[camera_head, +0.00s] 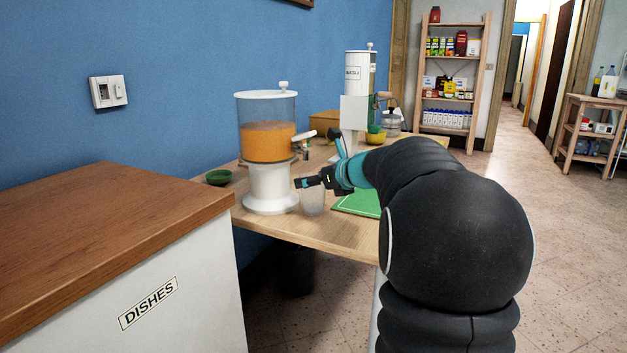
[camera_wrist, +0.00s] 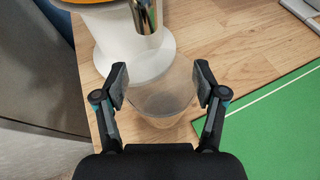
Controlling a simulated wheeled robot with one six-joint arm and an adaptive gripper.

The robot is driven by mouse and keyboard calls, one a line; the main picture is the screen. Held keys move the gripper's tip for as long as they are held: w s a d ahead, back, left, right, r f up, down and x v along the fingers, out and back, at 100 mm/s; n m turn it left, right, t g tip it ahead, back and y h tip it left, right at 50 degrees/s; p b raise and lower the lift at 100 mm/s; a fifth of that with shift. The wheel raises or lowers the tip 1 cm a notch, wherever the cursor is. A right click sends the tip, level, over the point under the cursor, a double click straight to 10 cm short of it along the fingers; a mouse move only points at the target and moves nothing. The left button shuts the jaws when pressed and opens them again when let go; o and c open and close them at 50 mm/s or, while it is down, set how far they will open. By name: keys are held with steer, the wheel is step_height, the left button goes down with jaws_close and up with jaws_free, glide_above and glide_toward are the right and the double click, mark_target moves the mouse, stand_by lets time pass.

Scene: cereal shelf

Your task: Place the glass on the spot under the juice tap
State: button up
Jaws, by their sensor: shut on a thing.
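The clear glass (camera_head: 313,199) is upright at the front of the wooden table, close beside the white base of the juice dispenser. My gripper (camera_head: 307,183) is at the glass's upper part. In the wrist view, the glass (camera_wrist: 162,97) sits between the two fingers of my gripper (camera_wrist: 160,86), which are shut on it. The juice dispenser (camera_head: 266,130) holds orange juice. Its metal tap (camera_wrist: 146,14) shows at the top of the wrist view, ahead of the glass. I cannot tell whether the glass bottom touches the table.
A green mat (camera_head: 358,202) lies right of the glass. A small green bowl (camera_head: 218,177) sits left of the dispenser. A cereal dispenser (camera_head: 358,90) stands farther back. A wood-topped dishes cabinet (camera_head: 110,215) is at the front left. The table's edge is close to the glass.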

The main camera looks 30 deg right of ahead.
steer(key=o, duration=1.7)
steer(key=shift+f, duration=0.1)
steer(key=shift+c, duration=0.2)
steer(key=shift+r, duration=0.25)
steer(key=v, duration=1.2)
steer(key=s+a+f+n+g, duration=0.3)
steer(key=s+a+f+n, duration=0.25)
steer(key=a+n, duration=0.35)
steer(key=s+a+f+n+g, duration=0.35)
steer(key=s+a+n, duration=0.4)
steer(key=a, duration=0.25)
steer(key=s+a+f+n+h, duration=0.1)
steer(key=s+f+n, duration=0.3)
steer(key=s+n, duration=0.3)
steer(key=s+a+f+n+g+h, duration=0.1)
steer(key=s+a+f+n+h, duration=0.1)
steer(key=s+f+n, duration=0.3)
steer(key=shift+s+f+n+h, duration=0.3)
steer(key=shift+s+n, duration=0.65)
steer(key=shift+n, duration=1.3)
